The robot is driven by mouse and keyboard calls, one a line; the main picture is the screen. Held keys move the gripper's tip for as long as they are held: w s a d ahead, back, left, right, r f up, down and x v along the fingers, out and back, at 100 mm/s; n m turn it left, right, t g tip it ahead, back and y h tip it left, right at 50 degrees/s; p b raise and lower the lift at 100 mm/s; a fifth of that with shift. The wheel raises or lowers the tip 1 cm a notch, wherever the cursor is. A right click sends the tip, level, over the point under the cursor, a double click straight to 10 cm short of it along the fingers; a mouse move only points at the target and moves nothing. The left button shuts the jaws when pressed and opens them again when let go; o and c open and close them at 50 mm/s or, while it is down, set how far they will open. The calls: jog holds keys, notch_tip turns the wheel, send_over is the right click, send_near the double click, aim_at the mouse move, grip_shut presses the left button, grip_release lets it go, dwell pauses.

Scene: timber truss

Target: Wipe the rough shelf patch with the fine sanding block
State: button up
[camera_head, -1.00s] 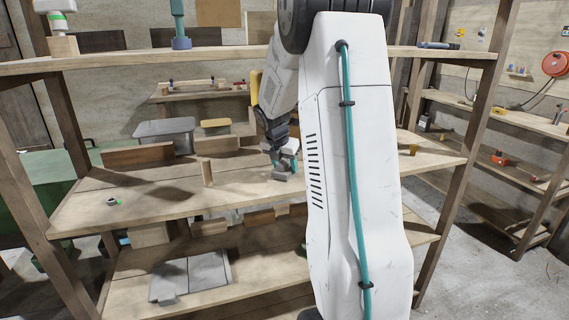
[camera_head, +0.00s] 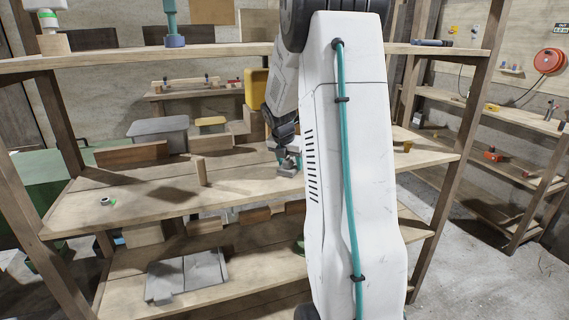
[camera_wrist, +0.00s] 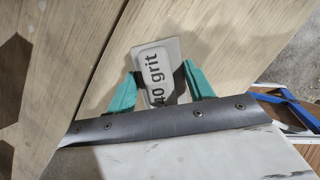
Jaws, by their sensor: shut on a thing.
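My gripper (camera_wrist: 160,92) is shut on a pale grey sanding block (camera_wrist: 158,62). The block's upper face reads "40 grit" in the wrist view, and the start of the label may be hidden. Teal fingers press its two sides. In the head view, the gripper (camera_head: 288,157) holds the block low over the middle shelf (camera_head: 235,185), right of centre. I cannot tell whether the block touches the wood. I cannot make out a distinct rough patch; dark shadow-like areas lie on the boards to the left, and my arm hides the shelf to the right.
A small upright wooden piece (camera_head: 201,172) stands left of the gripper. A grey lidded box (camera_head: 158,131), wooden blocks and a yellow container (camera_head: 256,90) stand behind. A small ring-like item (camera_head: 106,201) lies at the left front. The front left boards are mostly clear.

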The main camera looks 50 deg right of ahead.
jog(key=shift+s+d+f, duration=0.1)
jog(key=shift+s+d, duration=0.5)
jog(key=shift+d, duration=0.4)
jog(key=shift+s+d, duration=0.65)
jog(key=shift+d, duration=0.4)
jog(key=shift+s+d+f, duration=0.1)
jog(key=shift+s+d, duration=0.5)
jog(key=shift+d, duration=0.4)
jog(key=shift+a, duration=0.15)
jog(key=shift+w+a+r, duration=0.1)
jog(key=shift+w+a, duration=0.55)
jog(key=shift+a, duration=0.35)
jog(key=shift+w+a+r, duration=0.1)
jog(key=shift+w+a, duration=0.5)
jog(key=shift+a, duration=0.35)
jog(key=shift+w+a, duration=0.65)
jog(key=shift+a, duration=0.35)
jog(key=shift+w+a+f, duration=0.1)
jog(key=shift+w+a, duration=0.35)
jog(key=shift+a, duration=0.3)
jog(key=shift+w+a+f, duration=0.1)
jog(key=shift+w+a, duration=0.35)
jog(key=shift+a, duration=0.3)
jog(key=shift+r, duration=0.1)
jog(key=shift+r, duration=2.95)
jog(key=shift+r, duration=0.15)
